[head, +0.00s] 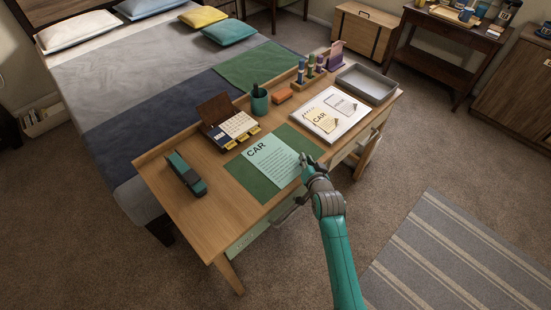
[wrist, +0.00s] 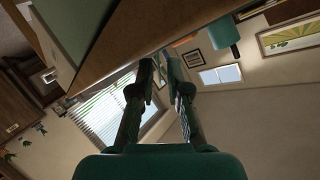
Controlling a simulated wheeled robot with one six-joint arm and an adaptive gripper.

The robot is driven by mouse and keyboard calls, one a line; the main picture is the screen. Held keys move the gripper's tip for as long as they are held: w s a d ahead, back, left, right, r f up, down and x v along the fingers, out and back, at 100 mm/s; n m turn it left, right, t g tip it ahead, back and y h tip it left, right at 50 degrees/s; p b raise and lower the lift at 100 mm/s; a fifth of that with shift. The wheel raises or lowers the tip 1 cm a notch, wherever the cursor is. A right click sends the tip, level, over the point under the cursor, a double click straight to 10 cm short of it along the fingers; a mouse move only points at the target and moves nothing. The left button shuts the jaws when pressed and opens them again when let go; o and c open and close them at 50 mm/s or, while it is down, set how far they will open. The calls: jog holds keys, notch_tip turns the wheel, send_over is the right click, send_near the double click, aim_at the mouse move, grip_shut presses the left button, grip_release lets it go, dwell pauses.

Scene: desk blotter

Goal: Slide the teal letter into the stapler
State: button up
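The teal letter (head: 268,162) is a pale teal sheet marked CAR. It lies on the green blotter (head: 244,174) in the head view. The stapler (head: 187,174), dark with teal ends, lies on the desk to the left of the letter. My gripper (head: 305,161) is at the letter's right-hand edge, near the desk's front side, and hides part of that edge. In the wrist view my gripper (wrist: 160,70) has its fingertips close together under the desk edge. I cannot tell whether the letter's edge is between them.
A grey tray (head: 366,83) sits at the far right corner. The desktop between stapler and blotter is clear.

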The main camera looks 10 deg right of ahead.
grip_shut()
jog(key=shift+r, duration=0.1)
